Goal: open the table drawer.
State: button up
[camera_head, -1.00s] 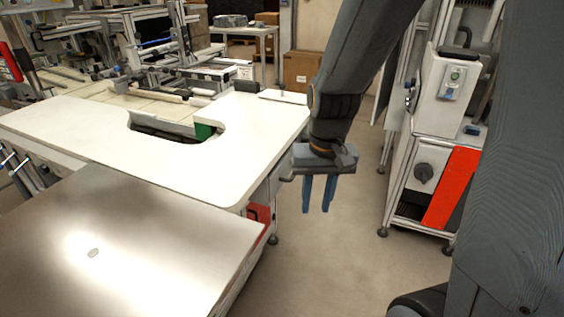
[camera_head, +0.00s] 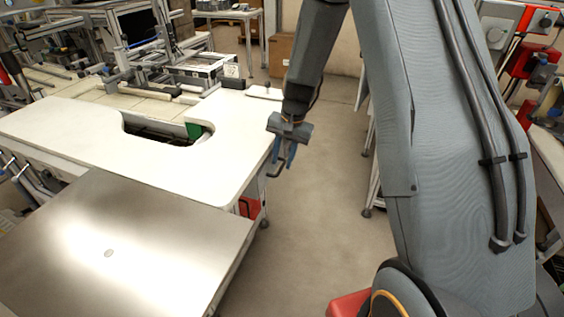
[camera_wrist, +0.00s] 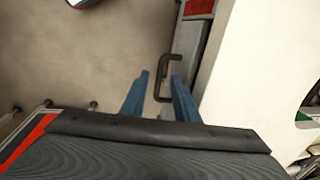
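The white table (camera_head: 60,125) has a cut-out in its top and stands left of my gripper in the head view. A dark bent handle (camera_wrist: 163,72) sticks out from a grey front (camera_wrist: 188,42) beside the white tabletop edge (camera_wrist: 222,60) in the wrist view. My gripper (camera_head: 283,160) is at the table's right side in the head view. In the wrist view my gripper (camera_wrist: 160,76) has its two blue fingers apart, one on each side of the handle. No contact with the handle is clear. How far the drawer stands out cannot be told.
A shiny metal top (camera_head: 150,235) adjoins the table at the front left. A red part (camera_head: 249,207) sits under the table's corner. Open floor (camera_head: 320,190) lies right of the table. A cardboard box (camera_head: 281,52) stands behind.

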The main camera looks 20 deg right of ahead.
jog(key=shift+w+a+f+p, duration=0.1)
jog(key=shift+a+f+p, duration=0.05)
jog(key=shift+f, duration=0.5)
jog(key=shift+w+a+f+p, duration=0.1)
jog(key=shift+f+p, duration=0.05)
jog(key=shift+f, duration=0.45)
grip_shut()
jog(key=shift+s, duration=0.1)
